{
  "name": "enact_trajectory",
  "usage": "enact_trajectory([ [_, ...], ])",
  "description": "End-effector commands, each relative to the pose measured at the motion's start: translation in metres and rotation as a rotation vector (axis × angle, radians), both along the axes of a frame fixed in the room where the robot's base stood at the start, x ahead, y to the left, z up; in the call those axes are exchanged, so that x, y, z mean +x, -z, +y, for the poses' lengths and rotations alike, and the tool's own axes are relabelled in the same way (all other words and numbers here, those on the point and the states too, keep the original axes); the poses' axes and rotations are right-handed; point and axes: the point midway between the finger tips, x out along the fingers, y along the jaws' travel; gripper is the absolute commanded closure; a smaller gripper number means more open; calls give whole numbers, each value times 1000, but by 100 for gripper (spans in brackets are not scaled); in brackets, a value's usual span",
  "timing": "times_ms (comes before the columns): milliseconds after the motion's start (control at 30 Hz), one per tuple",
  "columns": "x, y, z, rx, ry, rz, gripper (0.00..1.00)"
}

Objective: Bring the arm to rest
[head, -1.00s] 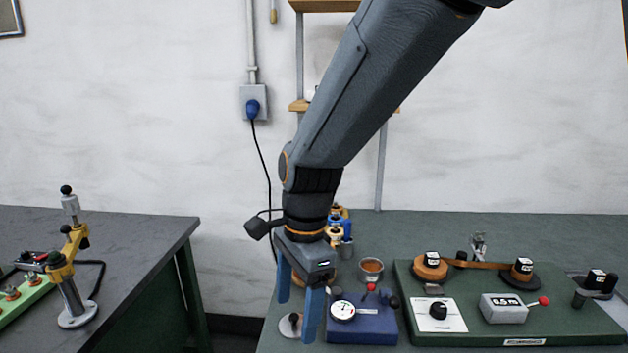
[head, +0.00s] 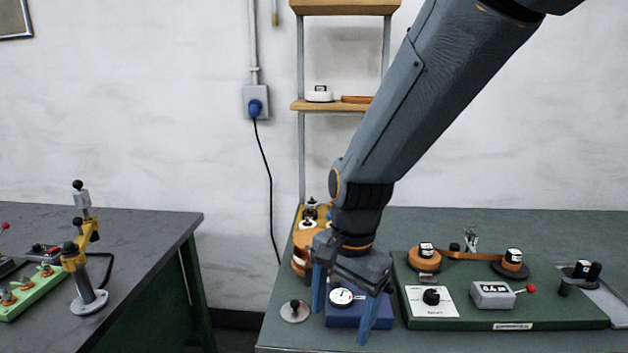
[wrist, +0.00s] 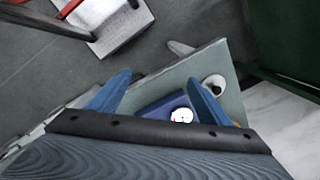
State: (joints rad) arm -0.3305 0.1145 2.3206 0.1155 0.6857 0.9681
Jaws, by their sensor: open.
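My gripper (head: 343,305) hangs from my arm over the near edge of the right bench, in front of the blue gauge box (head: 345,316). Its two blue fingers are spread apart with nothing between them. The arm slopes from the upper right down to the gripper and hides part of the wall shelf. In the wrist view the open fingers (wrist: 158,95) stand on either side of the blue box (wrist: 160,112) with its white dial, which lies below and beyond them. I cannot tell the exact height of the fingertips above the box.
A green board (head: 520,318) with copper foil reels and a counter lies right of my gripper. A round disc with a knob (head: 295,311) lies to its left. Brass-coloured equipment (head: 308,230) stands behind. A gap separates the left bench (head: 150,235), which holds a yellow press (head: 85,255).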

Motion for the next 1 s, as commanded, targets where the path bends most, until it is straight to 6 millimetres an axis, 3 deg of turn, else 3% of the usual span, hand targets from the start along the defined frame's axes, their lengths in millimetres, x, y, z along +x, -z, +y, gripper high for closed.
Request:
enact_trajectory([
  [300,-18,25,-97,-57,-418,-79,28],
  [500,-36,36,-137,-92,-650,-105,28],
  [667,-41,39,-146,-104,-722,-111,28],
  [1000,-41,39,-146,-104,-728,-111,28],
])
